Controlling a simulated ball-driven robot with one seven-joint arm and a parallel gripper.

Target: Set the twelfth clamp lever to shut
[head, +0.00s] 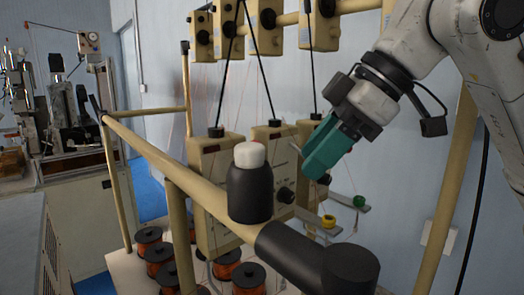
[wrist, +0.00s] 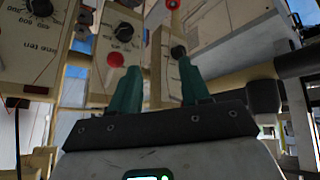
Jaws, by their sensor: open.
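My gripper (head: 318,168) has teal fingers and hangs in front of the cream winder boxes at the right in the head view. In the wrist view its two fingers (wrist: 160,68) stand apart with nothing between them. Below the gripper in the head view are two flat grey levers, one with a yellow knob (head: 328,221) and one with a green knob (head: 359,201). A red knob (wrist: 116,60) on a cream box shows left of the fingers in the wrist view. I cannot tell which lever is the twelfth, or its setting.
A cream rail (head: 160,159) with a black, white-topped cylinder (head: 249,190) runs across the front. Thick black tubing (head: 290,254) lies at its near end. Orange wire spools (head: 159,254) stand below. Cream boxes (head: 214,190) carry thin wires and black rods.

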